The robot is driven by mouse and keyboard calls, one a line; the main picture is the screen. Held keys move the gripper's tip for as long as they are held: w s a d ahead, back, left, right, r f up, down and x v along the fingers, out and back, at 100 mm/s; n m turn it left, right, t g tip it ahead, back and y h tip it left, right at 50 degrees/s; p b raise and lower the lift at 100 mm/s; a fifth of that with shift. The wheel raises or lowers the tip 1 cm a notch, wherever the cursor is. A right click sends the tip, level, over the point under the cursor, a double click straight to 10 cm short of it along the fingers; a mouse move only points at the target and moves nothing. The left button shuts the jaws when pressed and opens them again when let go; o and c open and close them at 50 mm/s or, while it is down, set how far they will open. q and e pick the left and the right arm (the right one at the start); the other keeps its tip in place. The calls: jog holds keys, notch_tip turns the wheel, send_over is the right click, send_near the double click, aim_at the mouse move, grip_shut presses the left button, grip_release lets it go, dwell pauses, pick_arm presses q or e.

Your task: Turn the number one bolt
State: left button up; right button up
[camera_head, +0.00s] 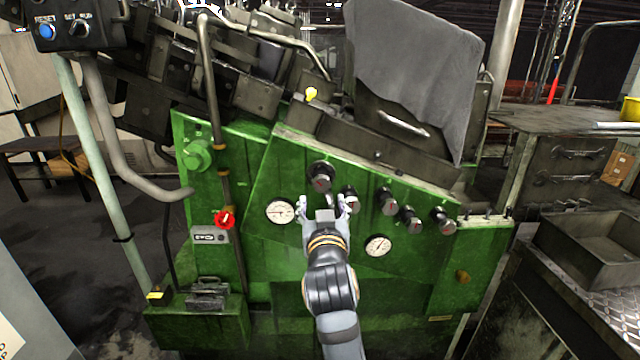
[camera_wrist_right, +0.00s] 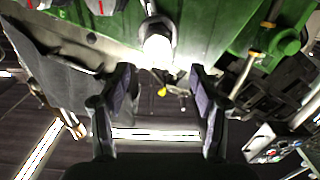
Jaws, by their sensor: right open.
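A row of several dark round bolts with knob-like heads runs down to the right across the green machine panel. The leftmost and highest bolt (camera_head: 321,177) is just above my right gripper (camera_head: 326,204); no number is readable on it. Another bolt (camera_head: 350,197) is close to the gripper's right finger. My right gripper is open and empty, its fingers pointing at the panel. In the right wrist view a brightly lit bolt end (camera_wrist_right: 158,46) is beyond the gap between the open fingers (camera_wrist_right: 161,82), apart from them. My left gripper is not in view.
White gauges (camera_head: 280,211) and (camera_head: 378,245) flank the gripper on the panel. A red knob (camera_head: 225,219) is to the left. A grey cloth (camera_head: 415,70) hangs over the machine above. A metal cabinet (camera_head: 560,165) and tray (camera_head: 590,245) stand right.

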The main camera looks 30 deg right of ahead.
aim_at(322, 184)
jog(key=p+x, duration=0.2)
jog(key=x, duration=0.2)
jog(key=p+x, duration=0.1)
jog(key=x, duration=0.4)
jog(key=shift+d+r+p, duration=0.2)
jog(key=shift+p, duration=0.2)
jog(key=shift+w+d, duration=0.15)
jog(key=shift+w, duration=0.15)
jog(key=shift+w+d+f, duration=0.1)
jog(key=shift+w+f, duration=0.05)
jog(key=c, duration=0.7)
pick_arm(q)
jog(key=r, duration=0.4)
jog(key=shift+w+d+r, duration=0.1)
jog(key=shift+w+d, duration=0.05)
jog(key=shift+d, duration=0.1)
pick_arm(e)
jog(key=c, duration=0.5)
